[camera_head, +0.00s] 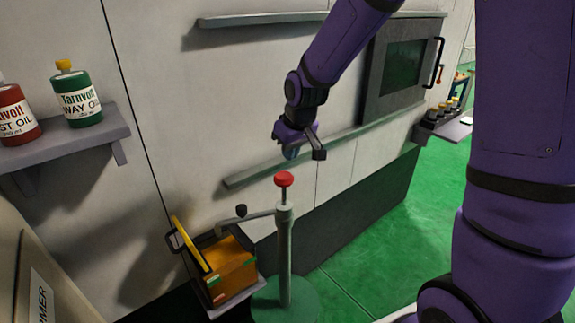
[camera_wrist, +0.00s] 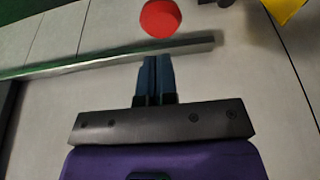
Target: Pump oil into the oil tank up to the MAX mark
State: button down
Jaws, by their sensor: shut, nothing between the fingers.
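The oil tank (camera_head: 232,262) is an open box showing orange-brown oil, with its yellow lid (camera_head: 189,243) tilted up. Small green and red marks show on its front; I cannot read them or tell the exact oil level. The hand pump (camera_head: 285,250) is a grey-green post on a round base with a red knob (camera_head: 284,179) on top. Its spout (camera_head: 245,218) reaches left over the tank. My gripper (camera_head: 291,153) is shut and empty, above and behind the knob, apart from it. In the wrist view the red knob (camera_wrist: 160,18) lies just beyond my shut fingertips (camera_wrist: 154,62).
A shelf (camera_head: 75,140) at left holds a green oil bottle (camera_head: 78,95) and a red one (camera_head: 15,115). A machine wall with metal rails (camera_head: 290,160) stands behind my gripper. Green floor (camera_head: 385,250) is clear at right of the pump.

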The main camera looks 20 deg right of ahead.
aim_at(283, 175)
jog(key=shift+v, duration=1.55)
notch_tip(283, 175, up, 5)
jog(key=shift+f, duration=0.1)
dwell(0.3)
jog(key=shift+f, duration=0.1)
jog(key=x, duration=1.2)
jog(key=shift+s+d+f, duration=0.1)
jog(key=shift+s+f, duration=0.25)
jog(key=shift+f, duration=0.6)
jog(key=shift+f, duration=0.1)
